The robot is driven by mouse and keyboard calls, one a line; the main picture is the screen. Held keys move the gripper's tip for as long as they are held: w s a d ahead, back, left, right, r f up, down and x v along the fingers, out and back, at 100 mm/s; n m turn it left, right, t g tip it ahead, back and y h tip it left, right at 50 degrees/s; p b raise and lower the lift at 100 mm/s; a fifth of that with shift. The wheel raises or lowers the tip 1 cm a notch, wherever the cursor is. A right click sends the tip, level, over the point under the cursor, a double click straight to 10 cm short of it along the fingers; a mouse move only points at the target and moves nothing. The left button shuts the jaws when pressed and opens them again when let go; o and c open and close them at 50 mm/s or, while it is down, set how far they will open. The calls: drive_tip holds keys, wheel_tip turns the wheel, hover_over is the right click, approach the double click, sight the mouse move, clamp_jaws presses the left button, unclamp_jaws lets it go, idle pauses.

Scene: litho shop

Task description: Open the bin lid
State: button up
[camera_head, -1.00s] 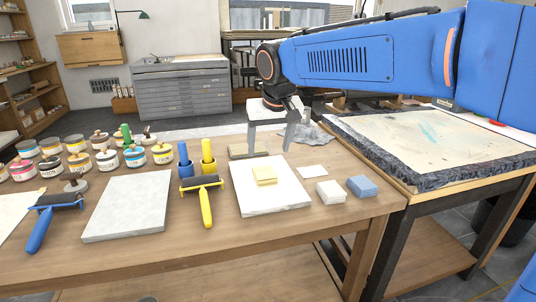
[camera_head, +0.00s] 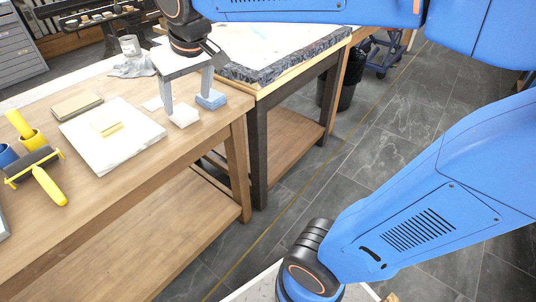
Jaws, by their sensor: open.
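A black bin (camera_head: 347,88) stands on the floor behind the right end of the press table. The table and its leg hide part of it, and I cannot make out its lid clearly. My gripper (camera_head: 187,104) is open and empty, its two pale fingers pointing down. In the picture it lies well to the left of the bin, over the right end of the wooden worktable near a white block (camera_head: 184,116) and a blue block (camera_head: 211,99).
The press table (camera_head: 300,75) stands between the worktable and the bin. A blue wheeled cart (camera_head: 383,58) is beyond the bin. The tiled floor (camera_head: 385,125) to the right is clear.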

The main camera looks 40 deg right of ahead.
drive_tip(key=s+d+f+m, duration=0.1)
drive_tip(key=s+d+f, duration=0.4)
drive_tip(key=s+d, duration=0.2)
drive_tip(key=s, duration=0.2)
drive_tip(key=shift+s+d+f, duration=0.3)
drive_tip(key=shift+s+d, duration=0.05)
drive_tip(key=shift+m+h, duration=0.4)
drive_tip(key=s+d+f, duration=0.1)
drive_tip(key=s+f, duration=0.1)
drive_tip(key=s+d+f, duration=0.1)
drive_tip(key=s+f, duration=0.1)
drive_tip(key=s, duration=0.1)
drive_tip(key=s+d+f, duration=0.1)
drive_tip(key=s+f, duration=0.1)
drive_tip(key=shift+s+d+f, duration=0.1)
drive_tip(key=shift+s+d, duration=0.05)
drive_tip(key=shift+s, duration=0.1)
drive_tip(key=shift+c, duration=1.1)
drive_tip(key=shift+s+f, duration=0.15)
drive_tip(key=c, duration=0.9)
